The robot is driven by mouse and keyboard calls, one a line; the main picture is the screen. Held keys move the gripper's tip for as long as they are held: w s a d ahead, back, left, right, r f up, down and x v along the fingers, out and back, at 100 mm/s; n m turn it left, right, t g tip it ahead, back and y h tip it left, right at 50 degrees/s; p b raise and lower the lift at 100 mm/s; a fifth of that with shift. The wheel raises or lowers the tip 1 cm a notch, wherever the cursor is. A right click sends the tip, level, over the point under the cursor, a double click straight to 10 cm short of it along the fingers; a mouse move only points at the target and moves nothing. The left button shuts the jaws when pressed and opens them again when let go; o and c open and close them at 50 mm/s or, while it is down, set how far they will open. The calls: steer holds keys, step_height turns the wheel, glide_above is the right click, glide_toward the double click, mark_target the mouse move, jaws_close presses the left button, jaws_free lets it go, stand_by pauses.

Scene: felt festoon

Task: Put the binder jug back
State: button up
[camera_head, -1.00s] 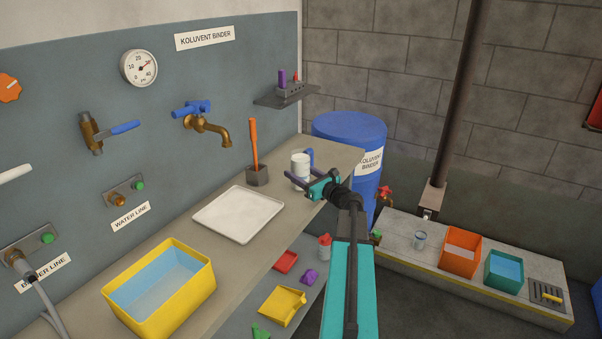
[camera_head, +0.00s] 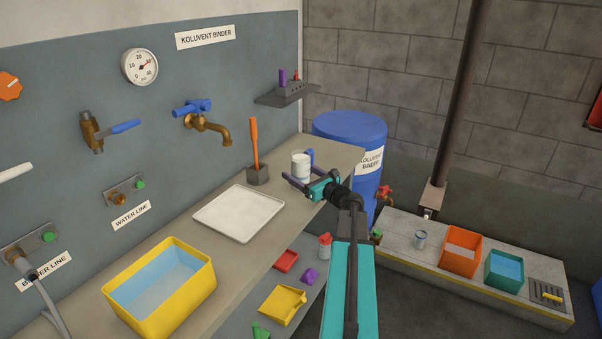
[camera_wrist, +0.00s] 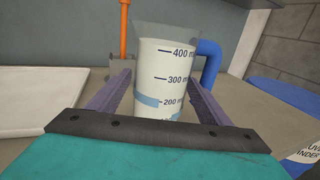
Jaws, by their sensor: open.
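The binder jug (camera_head: 300,165) is a pale measuring jug with a blue handle, standing upright near the far end of the bench. In the wrist view the jug (camera_wrist: 168,75) shows marks up to 400 and its blue handle (camera_wrist: 208,60) on the right. My gripper (camera_head: 304,188) is open at the jug's near side. In the wrist view the purple fingers of my gripper (camera_wrist: 163,97) lie one on each side of the jug's lower part, with no clear grip on it. The jug's base is hidden behind my gripper.
A grey holder with an orange-handled tool (camera_head: 257,172) stands close left of the jug. A white tray (camera_head: 239,213) and a yellow tub (camera_head: 205,285) lie nearer on the bench. A blue drum (camera_head: 345,127) stands beyond the bench end. A brass tap (camera_head: 213,128) projects from the wall.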

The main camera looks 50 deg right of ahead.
steer(key=shift+r, duration=0.1)
steer(key=s+b, duration=0.1)
steer(key=s, duration=1.1)
steer(key=shift+a, duration=0.45)
steer(key=shift+s, duration=0.1)
